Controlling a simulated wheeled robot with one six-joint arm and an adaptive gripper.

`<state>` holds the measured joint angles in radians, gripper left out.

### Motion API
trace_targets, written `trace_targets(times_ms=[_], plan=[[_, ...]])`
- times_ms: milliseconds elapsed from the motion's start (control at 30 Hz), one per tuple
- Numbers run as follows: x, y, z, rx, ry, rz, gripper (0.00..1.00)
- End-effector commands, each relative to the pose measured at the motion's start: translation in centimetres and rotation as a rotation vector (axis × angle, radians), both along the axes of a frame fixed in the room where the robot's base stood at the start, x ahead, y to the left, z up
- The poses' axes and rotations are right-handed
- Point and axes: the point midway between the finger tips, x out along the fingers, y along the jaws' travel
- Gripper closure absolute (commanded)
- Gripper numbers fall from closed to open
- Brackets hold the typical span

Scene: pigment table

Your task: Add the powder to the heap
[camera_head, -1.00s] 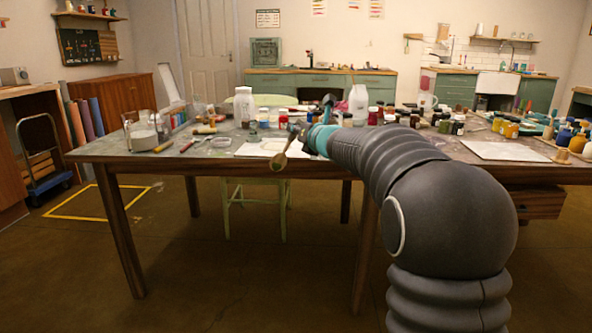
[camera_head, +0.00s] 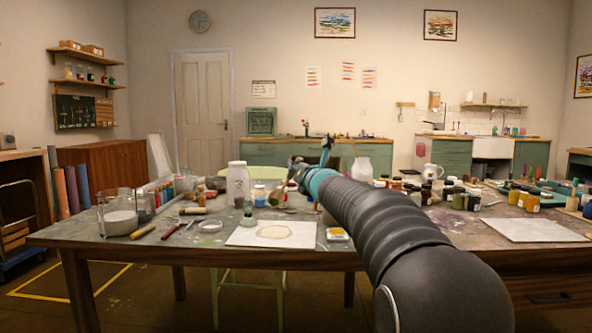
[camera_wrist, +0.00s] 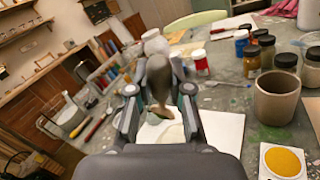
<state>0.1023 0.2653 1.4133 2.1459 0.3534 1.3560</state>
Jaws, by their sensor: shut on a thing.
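My gripper (camera_head: 298,178) is above the table behind the white slab (camera_head: 240,238). In the wrist view my gripper (camera_wrist: 160,92) is shut on a spoon (camera_wrist: 161,76), whose brownish body shows between the fingers; whether powder lies in its bowl I cannot tell. A pale cream heap (camera_head: 275,231) lies low and flat on the slab. In the wrist view the heap is partly hidden behind my gripper and the spoon. A small square dish of yellow powder (camera_head: 338,235) sits beside the slab's right edge, and also shows in the wrist view (camera_wrist: 284,161).
A brown cup (camera_wrist: 276,98) and several dark-lidded jars stand to the right in the wrist view. A white jar (camera_head: 238,185) stands behind the slab. A glass beaker (camera_head: 118,218) is at the left. Another pale slab (camera_head: 535,230) lies at the right.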

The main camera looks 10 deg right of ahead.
Motion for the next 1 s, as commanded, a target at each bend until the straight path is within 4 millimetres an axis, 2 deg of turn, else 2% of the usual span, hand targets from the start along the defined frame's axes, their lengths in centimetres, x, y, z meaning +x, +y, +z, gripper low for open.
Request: trace_targets(times_ms=[600,1000], plan=[[0.0,0.0,-5.3,0.000,0.001,0.000,1.00],[0.0,0.0,-5.9,0.000,0.001,0.000,1.00]])
